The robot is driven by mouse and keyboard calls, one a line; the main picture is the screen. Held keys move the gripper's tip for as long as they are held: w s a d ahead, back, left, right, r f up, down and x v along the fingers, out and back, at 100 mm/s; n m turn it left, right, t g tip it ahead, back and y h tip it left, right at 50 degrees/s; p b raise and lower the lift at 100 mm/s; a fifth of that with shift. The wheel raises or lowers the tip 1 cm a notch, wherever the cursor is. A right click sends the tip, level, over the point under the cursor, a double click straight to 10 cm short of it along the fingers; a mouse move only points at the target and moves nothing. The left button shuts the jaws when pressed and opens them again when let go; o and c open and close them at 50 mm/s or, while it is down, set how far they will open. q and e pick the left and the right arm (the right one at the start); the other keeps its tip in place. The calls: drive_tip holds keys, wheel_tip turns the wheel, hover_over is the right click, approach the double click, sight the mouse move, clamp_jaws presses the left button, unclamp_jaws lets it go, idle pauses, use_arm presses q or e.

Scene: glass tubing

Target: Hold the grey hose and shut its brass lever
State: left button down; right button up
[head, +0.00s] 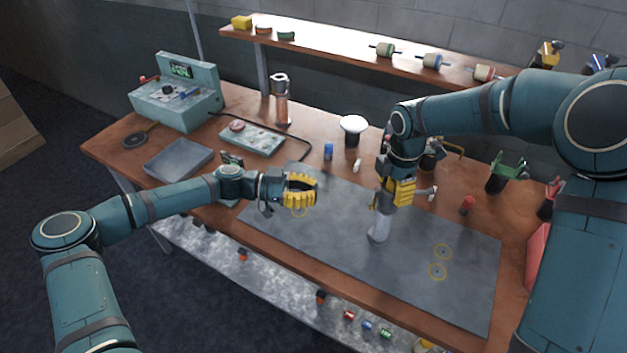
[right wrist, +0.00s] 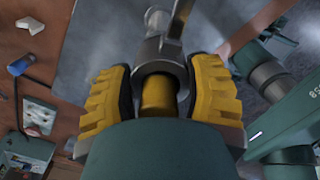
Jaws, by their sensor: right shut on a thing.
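My right gripper (head: 397,192) is low over the dark grey mat, its yellow pads pointing down. In the right wrist view its two yellow-padded fingers (right wrist: 160,95) are on either side of a grey collar with a brass-coloured cylinder in it. The gripper is shut on this part of the grey hose (head: 379,228), whose pale grey lower end shows just below the fingers. A grey bar (right wrist: 179,18) runs off the collar past the top of the wrist view; I cannot tell whether it is the lever.
The grey mat (head: 330,245) is mostly bare, with yellow rings at its right. A shallow tray (head: 178,160) and a teal instrument (head: 176,100) stand at left.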

drive_tip(key=o, duration=1.4)
drive_tip(key=shift+c, duration=0.2)
